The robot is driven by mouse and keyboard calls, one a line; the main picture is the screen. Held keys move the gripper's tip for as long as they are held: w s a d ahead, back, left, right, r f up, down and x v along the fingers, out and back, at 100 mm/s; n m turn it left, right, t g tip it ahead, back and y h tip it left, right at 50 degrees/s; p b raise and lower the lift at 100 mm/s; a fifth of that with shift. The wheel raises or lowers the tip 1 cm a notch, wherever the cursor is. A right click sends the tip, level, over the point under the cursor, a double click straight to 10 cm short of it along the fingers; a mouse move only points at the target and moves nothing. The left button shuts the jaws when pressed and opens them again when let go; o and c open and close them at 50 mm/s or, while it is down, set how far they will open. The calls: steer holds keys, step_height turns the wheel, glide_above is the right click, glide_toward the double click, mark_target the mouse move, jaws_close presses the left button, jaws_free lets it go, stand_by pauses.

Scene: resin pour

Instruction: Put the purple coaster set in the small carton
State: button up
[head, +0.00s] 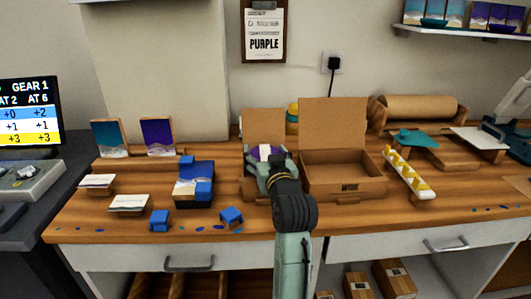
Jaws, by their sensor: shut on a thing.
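My gripper (265,158) is shut on the coaster set, over the carton's opening. My gripper and arm hide much of the set and the carton's inside, so I cannot tell whether the set touches the carton floor.
A larger open carton (345,190) stands close on the right. A white strip with yellow pieces (409,175) is further right. A clipboard (264,31) reading PURPLE hangs on the wall.

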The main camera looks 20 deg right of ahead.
steer(key=o, duration=1.4)
steer(key=shift+c, duration=0.2)
steer(key=shift+r+p, duration=0.4)
steer(key=shift+r, duration=0.15)
steer(key=s+a+b, duration=0.1)
steer(key=s, duration=1.1)
steer(key=shift+a+r+b, duration=0.25)
steer(key=shift+r+b, duration=0.1)
steer(key=shift+b, duration=0.05)
